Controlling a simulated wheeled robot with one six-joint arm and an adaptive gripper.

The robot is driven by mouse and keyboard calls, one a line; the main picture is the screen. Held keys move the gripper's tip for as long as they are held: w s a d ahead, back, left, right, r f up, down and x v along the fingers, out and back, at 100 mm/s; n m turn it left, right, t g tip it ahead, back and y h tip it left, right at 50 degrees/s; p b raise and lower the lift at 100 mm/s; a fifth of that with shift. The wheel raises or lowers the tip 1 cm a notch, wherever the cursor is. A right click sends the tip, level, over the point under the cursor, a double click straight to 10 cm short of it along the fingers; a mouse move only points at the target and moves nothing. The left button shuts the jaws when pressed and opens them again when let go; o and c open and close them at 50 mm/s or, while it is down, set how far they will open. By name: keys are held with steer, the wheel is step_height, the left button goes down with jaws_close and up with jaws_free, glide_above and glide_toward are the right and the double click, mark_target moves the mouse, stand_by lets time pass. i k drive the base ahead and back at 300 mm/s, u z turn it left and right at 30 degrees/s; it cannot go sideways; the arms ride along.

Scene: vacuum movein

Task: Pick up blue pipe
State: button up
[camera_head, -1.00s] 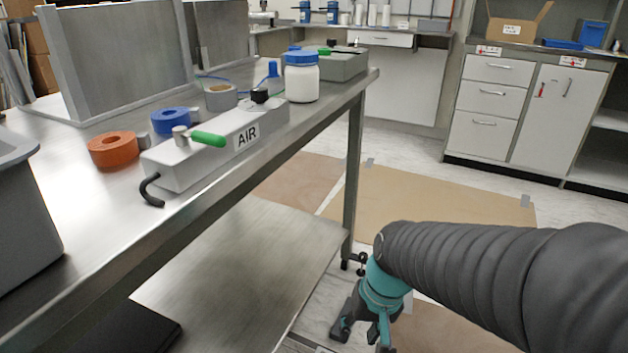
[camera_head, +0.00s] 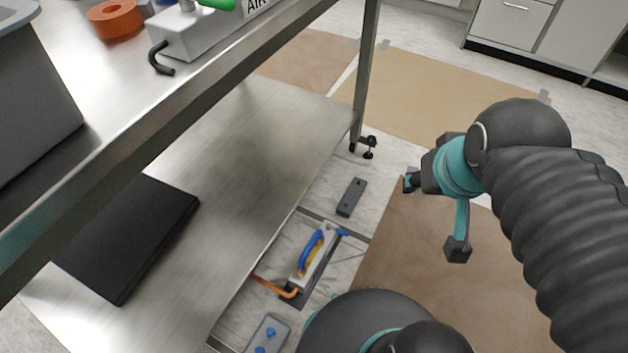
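My gripper (camera_head: 432,217) hangs at the right of the head view, over brown floor covering. Its two dark-tipped fingers are spread wide with nothing between them. A blue curved piece (camera_head: 311,247) sits on a pale device (camera_head: 327,250) on the floor beside the bench's lower shelf. It looks like a bent pipe or handle; I cannot tell whether it is the blue pipe. My gripper is to its right and apart from it. An orange hose (camera_head: 272,286) runs from the device's near end toward the shelf. My own body hides part of the floor just below.
The metal bench's lower shelf (camera_head: 235,150) carries a flat black case (camera_head: 125,235). A bench leg (camera_head: 365,70) stands behind the device. A dark grey block (camera_head: 351,197) and a grey plate with blue knobs (camera_head: 268,335) lie on the floor. Brown covering (camera_head: 400,270) to the right is clear.

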mark_target(319, 234)
steer(key=k, duration=1)
steer(key=z, duration=0.85)
steer(key=i, duration=0.7)
steer(key=u, duration=1.75)
